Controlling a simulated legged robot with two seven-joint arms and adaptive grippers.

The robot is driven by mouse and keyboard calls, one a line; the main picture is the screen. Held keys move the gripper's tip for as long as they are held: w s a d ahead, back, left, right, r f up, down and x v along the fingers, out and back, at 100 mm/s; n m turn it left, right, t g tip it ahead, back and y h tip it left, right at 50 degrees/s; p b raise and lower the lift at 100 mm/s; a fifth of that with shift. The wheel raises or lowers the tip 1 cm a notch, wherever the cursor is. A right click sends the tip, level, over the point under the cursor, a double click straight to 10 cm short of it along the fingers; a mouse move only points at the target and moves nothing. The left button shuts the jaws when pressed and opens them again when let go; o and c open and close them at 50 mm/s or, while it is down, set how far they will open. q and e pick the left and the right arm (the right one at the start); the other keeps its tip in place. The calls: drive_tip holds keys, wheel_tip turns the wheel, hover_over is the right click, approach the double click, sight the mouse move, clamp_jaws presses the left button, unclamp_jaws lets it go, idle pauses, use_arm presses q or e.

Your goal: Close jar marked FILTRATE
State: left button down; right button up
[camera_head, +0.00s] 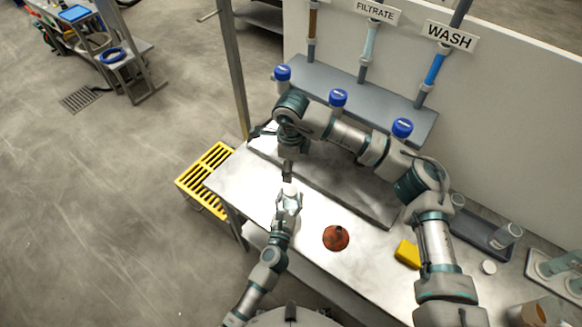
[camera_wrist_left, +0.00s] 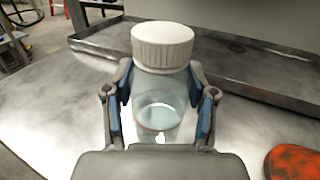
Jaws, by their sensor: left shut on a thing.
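A clear jar with a white ribbed lid (camera_wrist_left: 163,45) stands upright between the fingers of my left gripper (camera_wrist_left: 160,115). The lid sits on top of the jar, and I cannot tell how tightly. The jar's glass (camera_wrist_left: 158,88) is see-through, and no label shows on it. In the head view my left gripper (camera_head: 289,203) is shut on the jar over the near left of the table, with the white lid (camera_head: 289,189) on top. My right gripper (camera_head: 288,170) points down just beyond the lid; its finger opening is unclear. The FILTRATE sign (camera_head: 377,12) hangs at the back.
An orange-red item (camera_head: 336,237) and a yellow block (camera_head: 407,253) lie on the metal table (camera_head: 310,262). A small white round piece (camera_head: 489,267) is at right, near a grey tray (camera_head: 470,228) with jars. Blue-topped items (camera_head: 338,97) line the back shelf. My right arm spans the table.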

use_arm(q)
drive_tip(key=shift+c, duration=1.3)
unclamp_jaws()
drive_tip(key=shift+s, duration=0.1)
drive_tip(key=v, duration=1.1)
drive_tip(key=shift+s+a, duration=0.15)
drive_tip(key=shift+s, duration=0.2)
drive_tip(key=shift+f, duration=0.1)
